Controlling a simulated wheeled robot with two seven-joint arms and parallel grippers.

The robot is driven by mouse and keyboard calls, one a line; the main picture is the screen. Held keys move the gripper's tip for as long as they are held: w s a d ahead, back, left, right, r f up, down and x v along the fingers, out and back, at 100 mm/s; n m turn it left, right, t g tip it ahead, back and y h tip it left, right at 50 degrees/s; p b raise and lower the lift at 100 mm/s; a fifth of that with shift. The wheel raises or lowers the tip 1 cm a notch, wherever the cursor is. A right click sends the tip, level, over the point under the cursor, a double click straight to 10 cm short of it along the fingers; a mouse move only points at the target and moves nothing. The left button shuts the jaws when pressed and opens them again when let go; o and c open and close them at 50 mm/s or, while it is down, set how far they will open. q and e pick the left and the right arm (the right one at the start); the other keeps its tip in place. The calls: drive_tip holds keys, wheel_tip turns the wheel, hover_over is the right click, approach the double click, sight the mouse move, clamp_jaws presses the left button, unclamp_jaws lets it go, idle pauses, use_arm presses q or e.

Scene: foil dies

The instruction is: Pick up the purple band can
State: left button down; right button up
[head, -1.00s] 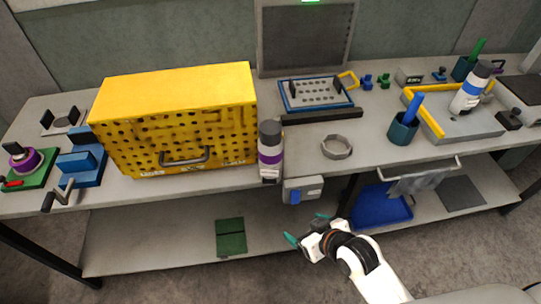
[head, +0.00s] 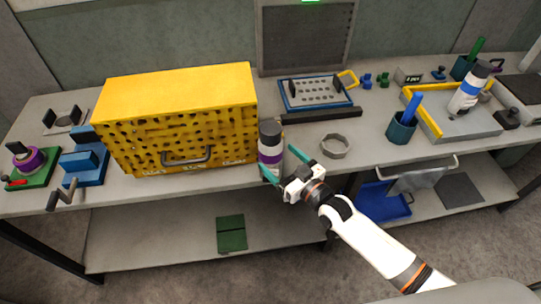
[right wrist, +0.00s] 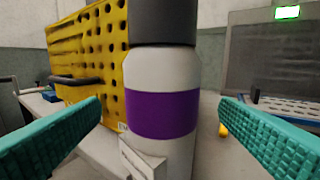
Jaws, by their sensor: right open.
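The purple band can (head: 270,144) is a white can with a dark cap and a purple band. It stands upright at the bench's front edge, just right of the yellow box. My right gripper (head: 292,166) is open beside it on its lower right, with teal fingers. In the right wrist view the can (right wrist: 163,110) fills the middle, between the two spread fingers and farther off than their tips; the gripper (right wrist: 160,115) shows no visible contact with it. The left gripper is not in view.
The yellow perforated box (head: 177,120) stands close left of the can. A grey ring (head: 336,146) lies to its right, and a green cup (head: 402,128) farther right. A blue band can (head: 468,92) stands in a tray at the right. A green pad (head: 231,234) lies on the lower shelf.

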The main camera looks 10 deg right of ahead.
drive_tip(key=shift+x, duration=0.8)
drive_tip(key=x, duration=0.1)
drive_tip(key=p+x, duration=0.2)
drive_tip(key=x, duration=0.1)
drive_tip(key=shift+w+r, duration=0.15)
drive_tip(key=shift+r, duration=0.2)
drive_tip(key=shift+w+a+f, duration=0.15)
drive_tip(key=shift+w, duration=0.2)
drive_tip(key=shift+s, duration=0.1)
drive_tip(key=c, duration=1.4)
